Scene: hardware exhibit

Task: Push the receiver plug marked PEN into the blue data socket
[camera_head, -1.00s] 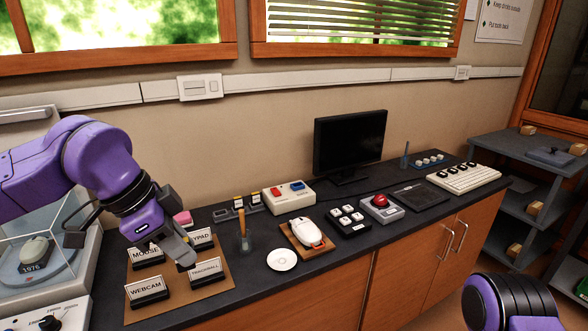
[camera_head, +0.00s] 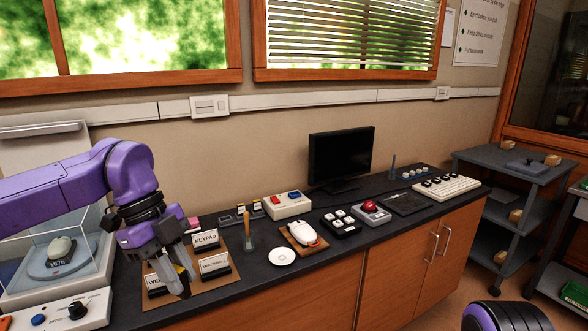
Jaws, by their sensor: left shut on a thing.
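My left gripper (camera_head: 183,284) is low over the brown label board at the left. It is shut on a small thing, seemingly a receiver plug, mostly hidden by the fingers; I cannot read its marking. The blue data socket (camera_head: 295,195) is on top of a pale box (camera_head: 288,207) at mid-counter, beside a red socket (camera_head: 275,199). The box is well to the right of my left gripper and apart from it. A dark holder (camera_head: 229,220) left of the box carries small plugs with yellow labels, too small to read. My right gripper is out of view.
The brown board (camera_head: 222,286) carries standing signs, including KEYPAD (camera_head: 205,239) and TRACKBALL (camera_head: 214,266). A wooden stick in a stand (camera_head: 249,240), a white saucer (camera_head: 282,257) and a mouse on a wooden base (camera_head: 303,234) stand nearby. A glass case (camera_head: 60,265) is at the left.

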